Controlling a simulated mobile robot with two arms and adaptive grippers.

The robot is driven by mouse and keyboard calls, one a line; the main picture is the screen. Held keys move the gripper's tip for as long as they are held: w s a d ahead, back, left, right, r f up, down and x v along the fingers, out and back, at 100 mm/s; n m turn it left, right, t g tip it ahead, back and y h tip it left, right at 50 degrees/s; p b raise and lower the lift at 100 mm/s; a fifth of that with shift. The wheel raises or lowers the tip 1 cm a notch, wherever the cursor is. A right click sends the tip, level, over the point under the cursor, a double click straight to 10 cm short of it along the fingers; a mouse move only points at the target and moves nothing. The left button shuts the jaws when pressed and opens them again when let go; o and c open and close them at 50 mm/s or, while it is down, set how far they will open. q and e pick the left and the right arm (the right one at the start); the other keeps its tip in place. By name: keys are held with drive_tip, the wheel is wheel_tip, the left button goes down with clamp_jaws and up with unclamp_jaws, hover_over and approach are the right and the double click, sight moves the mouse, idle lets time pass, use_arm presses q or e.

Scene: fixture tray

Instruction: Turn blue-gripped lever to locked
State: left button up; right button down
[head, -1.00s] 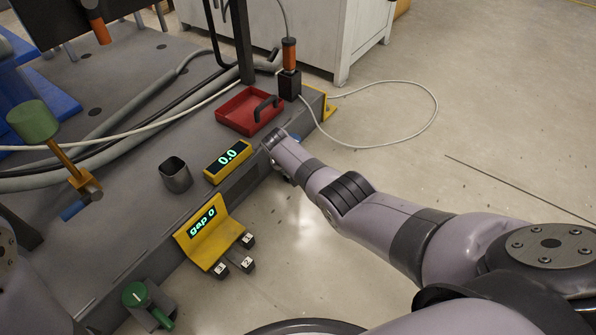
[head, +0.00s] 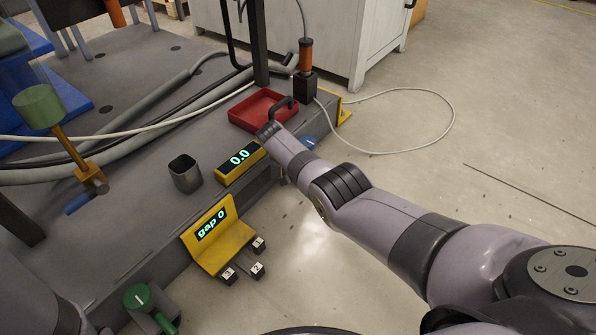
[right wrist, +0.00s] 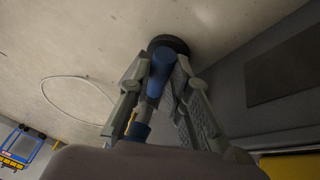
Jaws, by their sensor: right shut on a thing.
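In the right wrist view a blue grip (right wrist: 160,76) lies between the fingers of my right gripper (right wrist: 163,70), which is shut on it. A dark round part sits behind the far end of the grip, and a second blue part (right wrist: 137,132) shows nearer the palm. In the head view my right arm reaches the outer side of the fixture, and its wrist hides the fingers. A bit of blue (head: 308,143) shows just right of the wrist. The lever's pivot and any locked marking are hidden. My left gripper is out of view.
Near my right wrist are a red tray (head: 257,117) with a dark handle and a yellow display (head: 240,163) reading 0.0.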

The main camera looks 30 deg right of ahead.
drive_tip(key=c, duration=1.5)
unclamp_jaws()
drive_tip(key=v, duration=1.2)
